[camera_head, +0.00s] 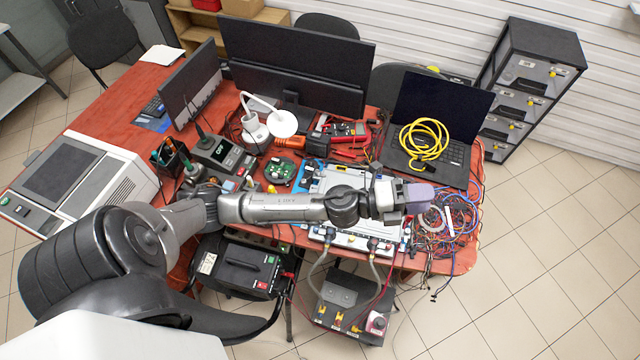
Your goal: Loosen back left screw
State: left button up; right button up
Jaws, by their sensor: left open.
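My left arm reaches across the table from the left, and its left gripper (414,196) is over the right part of a flat light-coloured unit (330,181) on the table. The gripper is open; no held object can be made out. The unit lies partly hidden under my arm. Grey coolant hoses (324,262) run from its front edge down to a dark box (352,304) on the floor. The back left screw is too small to make out or is hidden. My right gripper is not in view.
A laptop (436,120) with a coiled yellow cable (424,140) stands behind the gripper. Tangled wires (452,222) lie at the table's right end. Monitors (300,62), a white lamp (284,123) and a soldering station (222,153) crowd the back and left.

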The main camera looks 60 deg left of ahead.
pick_arm(q)
notch_tip(320, 180, down, 9)
jog(key=w+m+g+h+b, duration=0.2)
jog(key=m+g+h+b, duration=0.35)
jog(key=m, duration=0.55)
jog(key=m+g+y+b, duration=0.6)
jog(key=g+y+b, duration=0.6)
jog(key=y+b, duration=0.4)
send_over(317, 171)
notch_tip(317, 171, down, 14)
notch_tip(317, 171, down, 11)
jog(key=b, duration=0.3)
jog(key=shift+f, duration=0.85)
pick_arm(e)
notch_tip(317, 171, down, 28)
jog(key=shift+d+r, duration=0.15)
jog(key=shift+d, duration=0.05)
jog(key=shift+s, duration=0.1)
pick_arm(q)
grip_shut()
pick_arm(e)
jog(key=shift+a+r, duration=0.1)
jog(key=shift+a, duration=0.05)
